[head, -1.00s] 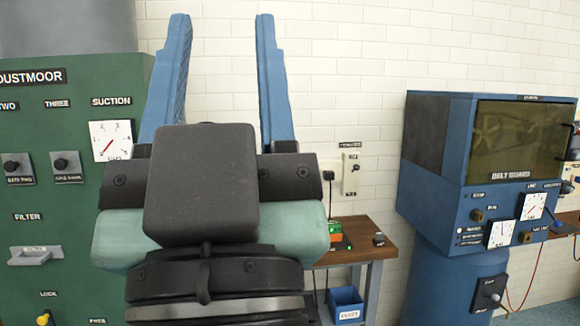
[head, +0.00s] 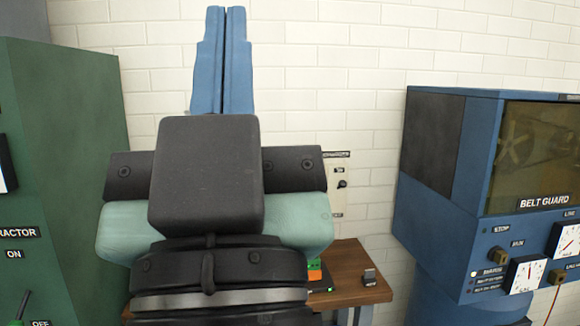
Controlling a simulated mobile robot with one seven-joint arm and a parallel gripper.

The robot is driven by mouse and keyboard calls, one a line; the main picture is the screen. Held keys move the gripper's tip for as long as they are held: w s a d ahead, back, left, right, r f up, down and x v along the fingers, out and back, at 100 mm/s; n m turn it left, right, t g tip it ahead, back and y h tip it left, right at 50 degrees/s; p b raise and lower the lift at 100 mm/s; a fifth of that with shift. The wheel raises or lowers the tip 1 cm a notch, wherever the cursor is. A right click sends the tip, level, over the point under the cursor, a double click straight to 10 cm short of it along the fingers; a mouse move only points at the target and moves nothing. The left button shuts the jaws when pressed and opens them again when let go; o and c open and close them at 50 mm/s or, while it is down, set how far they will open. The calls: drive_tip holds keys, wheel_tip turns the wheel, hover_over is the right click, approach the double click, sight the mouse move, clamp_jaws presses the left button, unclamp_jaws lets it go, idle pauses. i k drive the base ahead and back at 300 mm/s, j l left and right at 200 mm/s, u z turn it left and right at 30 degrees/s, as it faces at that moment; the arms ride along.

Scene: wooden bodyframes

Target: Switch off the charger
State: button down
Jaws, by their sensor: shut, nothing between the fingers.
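My gripper (head: 226,14) stands upright in the middle of the head view, its two blue fingers together with nothing between them. Behind it to the right, a pale switch plate (head: 337,203) is fixed to the white brick wall under a dark label that seems to read chargers. A small black switch knob (head: 342,184) sticks out of the plate. The plate's left part is hidden by my gripper. An orange and green charger (head: 316,272) with a green light sits on the wooden bench (head: 350,262), partly hidden by my gripper. My fingers are apart from the plate.
A green extractor cabinet (head: 70,160) stands at the left. A blue machine (head: 430,150) marked belt guard stands at the right, with knobs and dials. A small dark block (head: 370,277) is on the bench. Bare wall lies between the plate and the blue machine.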

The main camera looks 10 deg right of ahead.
sight(342, 184)
drive_tip(key=i+l, duration=1.6)
drive_tip(key=i, duration=0.15)
